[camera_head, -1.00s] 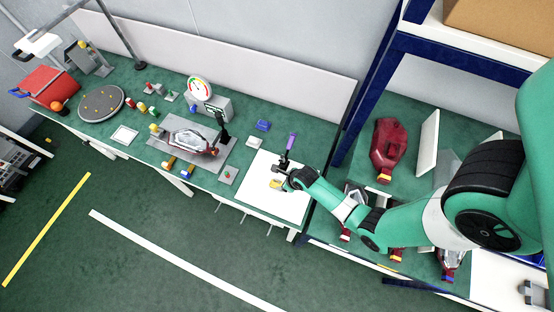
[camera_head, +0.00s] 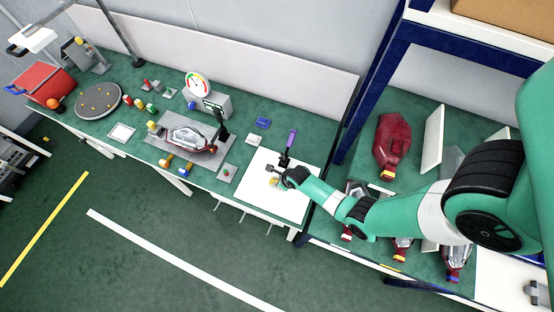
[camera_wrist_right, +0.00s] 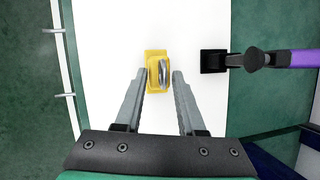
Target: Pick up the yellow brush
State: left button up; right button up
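The yellow brush (camera_wrist_right: 153,73) lies on the white board (camera_wrist_right: 200,25) in the right wrist view, with a grey handle on its top. In the head view only a little of the brush (camera_head: 274,182) shows, partly hidden by my gripper. My right gripper (camera_wrist_right: 160,72) is open. Its two fingers point at the brush, one tip on each side of it with small gaps. It also shows over the board in the head view (camera_head: 275,176). Whether the fingertips are level with the brush is hard to tell. My left gripper is not in view.
A purple-handled tool (camera_head: 291,140) stands on the board close to the brush, right of my fingers in the wrist view. A blue shelf post (camera_head: 368,75) rises at the right. Bare board lies left of the brush.

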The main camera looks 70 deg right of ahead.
grip_shut()
